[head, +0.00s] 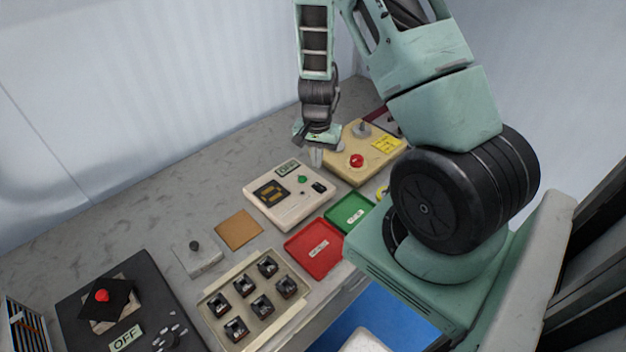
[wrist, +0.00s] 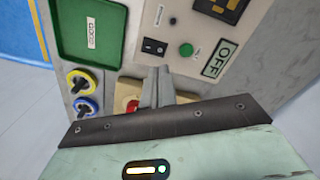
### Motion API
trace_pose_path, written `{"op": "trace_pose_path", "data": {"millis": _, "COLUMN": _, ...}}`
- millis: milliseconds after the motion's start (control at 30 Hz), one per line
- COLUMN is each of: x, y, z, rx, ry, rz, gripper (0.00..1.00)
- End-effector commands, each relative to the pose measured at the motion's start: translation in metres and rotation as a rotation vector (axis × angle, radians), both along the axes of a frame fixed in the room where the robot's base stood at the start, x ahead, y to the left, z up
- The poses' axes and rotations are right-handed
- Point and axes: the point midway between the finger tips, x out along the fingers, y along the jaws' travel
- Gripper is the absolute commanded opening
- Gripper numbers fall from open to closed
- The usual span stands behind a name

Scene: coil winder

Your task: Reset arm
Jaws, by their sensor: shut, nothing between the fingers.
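My gripper (head: 316,157) hangs from my green arm above the far part of the bench in the head view. Its fingers point down, over the back edge of the cream tester box with the OFF label. In the wrist view the gripper (wrist: 157,75) shows its two grey fingers together, with nothing between them. The tester box (head: 290,194) has a dark display, a green button and a black switch; it also shows in the wrist view (wrist: 215,65). A yellow box (head: 345,172) with a red button stands just right of the gripper; its red button is partly hidden by the fingers in the wrist view.
A red tray (head: 314,249) and a green tray (head: 350,212) lie near the front edge. A beige tray (head: 256,333) holds several dark coils. A brown pad (head: 239,230), a small grey block (head: 198,257) and a black machine (head: 75,300) labelled OFF stand at left. The back of the bench is clear.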

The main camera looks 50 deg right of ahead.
Motion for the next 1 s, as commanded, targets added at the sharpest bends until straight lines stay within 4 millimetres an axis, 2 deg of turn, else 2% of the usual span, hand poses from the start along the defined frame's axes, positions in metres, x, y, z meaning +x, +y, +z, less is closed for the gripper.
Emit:
{"op": "trace_pose_path", "data": {"millis": 333, "x": 0.001, "y": 0.002, "z": 0.001, "rx": 0.002, "ry": -0.001, "rz": 0.004, "gripper": 0.00}}
{"op": "trace_pose_path", "data": {"millis": 433, "x": 0.009, "y": 0.028, "z": 0.011, "rx": 0.027, "ry": -0.018, "rz": 0.082, "gripper": 0.00}}
{"op": "trace_pose_path", "data": {"millis": 467, "x": 0.012, "y": 0.041, "z": 0.017, "rx": 0.039, "ry": -0.024, "rz": 0.118, "gripper": 0.00}}
{"op": "trace_pose_path", "data": {"millis": 567, "x": 0.019, "y": 0.098, "z": 0.041, "rx": 0.089, "ry": -0.049, "rz": 0.294, "gripper": 0.00}}
{"op": "trace_pose_path", "data": {"millis": 600, "x": 0.018, "y": 0.125, "z": 0.053, "rx": 0.108, "ry": -0.060, "rz": 0.381, "gripper": 0.00}}
{"op": "trace_pose_path", "data": {"millis": 667, "x": 0.012, "y": 0.165, "z": 0.071, "rx": 0.136, "ry": -0.072, "rz": 0.523, "gripper": 0.00}}
{"op": "trace_pose_path", "data": {"millis": 700, "x": 0.004, "y": 0.191, "z": 0.083, "rx": 0.151, "ry": -0.076, "rz": 0.620, "gripper": 0.00}}
{"op": "trace_pose_path", "data": {"millis": 767, "x": -0.012, "y": 0.228, "z": 0.101, "rx": 0.168, "ry": -0.082, "rz": 0.775, "gripper": 0.00}}
{"op": "trace_pose_path", "data": {"millis": 833, "x": -0.039, "y": 0.267, "z": 0.120, "rx": 0.177, "ry": -0.085, "rz": 0.967, "gripper": 0.00}}
{"op": "trace_pose_path", "data": {"millis": 900, "x": -0.071, "y": 0.299, "z": 0.137, "rx": 0.172, "ry": -0.083, "rz": 1.159, "gripper": 0.00}}
{"op": "trace_pose_path", "data": {"millis": 1000, "x": -0.116, "y": 0.326, "z": 0.154, "rx": 0.143, "ry": -0.074, "rz": 1.406, "gripper": 0.00}}
